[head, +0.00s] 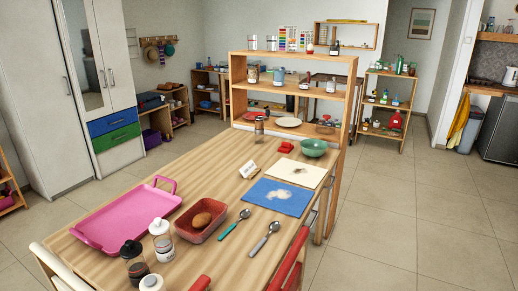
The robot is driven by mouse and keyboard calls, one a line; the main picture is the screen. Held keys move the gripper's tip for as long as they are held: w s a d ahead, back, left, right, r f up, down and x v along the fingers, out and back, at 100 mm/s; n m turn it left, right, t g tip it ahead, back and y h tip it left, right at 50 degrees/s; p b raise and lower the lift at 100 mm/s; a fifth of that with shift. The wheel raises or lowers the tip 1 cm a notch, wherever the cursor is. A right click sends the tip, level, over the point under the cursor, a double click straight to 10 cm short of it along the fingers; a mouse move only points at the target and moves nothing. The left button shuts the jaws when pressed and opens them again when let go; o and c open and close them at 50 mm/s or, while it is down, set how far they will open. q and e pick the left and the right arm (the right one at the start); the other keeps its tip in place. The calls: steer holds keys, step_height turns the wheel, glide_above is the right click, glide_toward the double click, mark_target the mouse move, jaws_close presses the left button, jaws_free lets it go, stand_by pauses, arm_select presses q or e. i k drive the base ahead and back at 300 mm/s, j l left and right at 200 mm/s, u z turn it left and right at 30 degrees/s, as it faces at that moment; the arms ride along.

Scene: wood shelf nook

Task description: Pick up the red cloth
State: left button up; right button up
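A small red folded thing, which looks like the red cloth (286,147), lies on the far part of the wooden table (215,173). It is left of the green bowl (314,147) and behind the cream mat (296,172). Nothing covers it. It is too small to make out its folds. Neither of my grippers is in view.
A pink tray (128,222), a red dish (200,222) with a brown loaf-like thing, two spoons, several jars and a blue mat (277,197) occupy the near table. A wooden shelf (292,90) rises behind the table. Red chair parts (289,262) show at the near edge.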

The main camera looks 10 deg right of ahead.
mark_target(286, 147)
steer(key=i+l+u, duration=0.15)
steer(key=l+u, duration=0.15)
steer(key=u, duration=0.15)
steer(key=l+u, duration=0.3)
steer(key=u, duration=0.15)
steer(key=i+l+u, duration=0.1)
steer(key=l+u, duration=0.2)
steer(key=l, duration=0.7)
steer(key=l+u, duration=0.3)
steer(key=l, duration=1.45)
steer(key=k+l, duration=0.15)
steer(key=l, duration=1.4)
steer(key=k+u, duration=0.05)
